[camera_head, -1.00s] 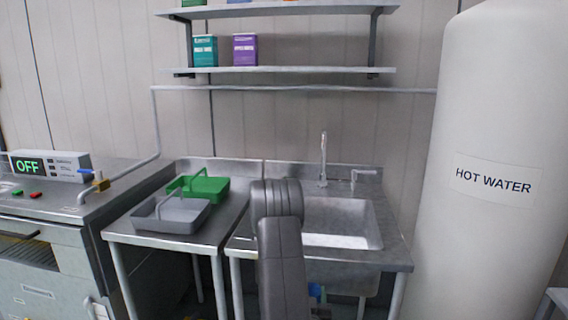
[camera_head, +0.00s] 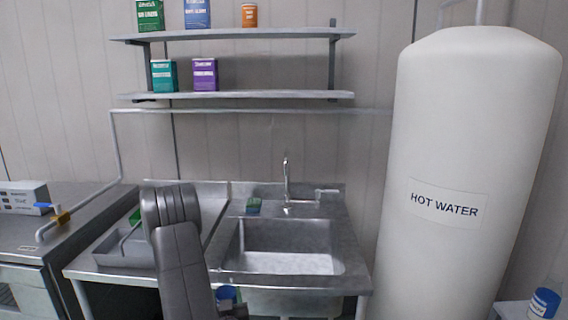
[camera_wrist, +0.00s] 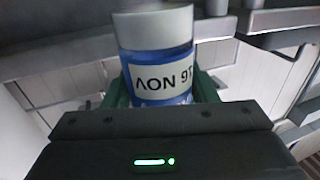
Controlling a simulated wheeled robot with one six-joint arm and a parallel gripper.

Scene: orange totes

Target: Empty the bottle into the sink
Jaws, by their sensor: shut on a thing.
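The bottle (camera_wrist: 158,75) has a clear upper part, blue below and a white label with black letters that read upside down. In the wrist view my gripper (camera_wrist: 162,92) is shut on it, with green fingers at its two sides. In the head view a small blue part, likely the same bottle (camera_head: 228,294), shows beside my arm, below and in front of the counter's front edge. My gripper is mostly hidden there. The steel sink (camera_head: 285,262) is right of my arm, its basin clear to see, with a faucet (camera_head: 287,180) behind it.
A grey tray (camera_head: 115,250) stands on the counter left of my arm. A white hot water tank (camera_head: 470,150) stands close on the right. A blue-capped container (camera_head: 545,302) is at the lower right. Shelves (camera_head: 240,95) hang above.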

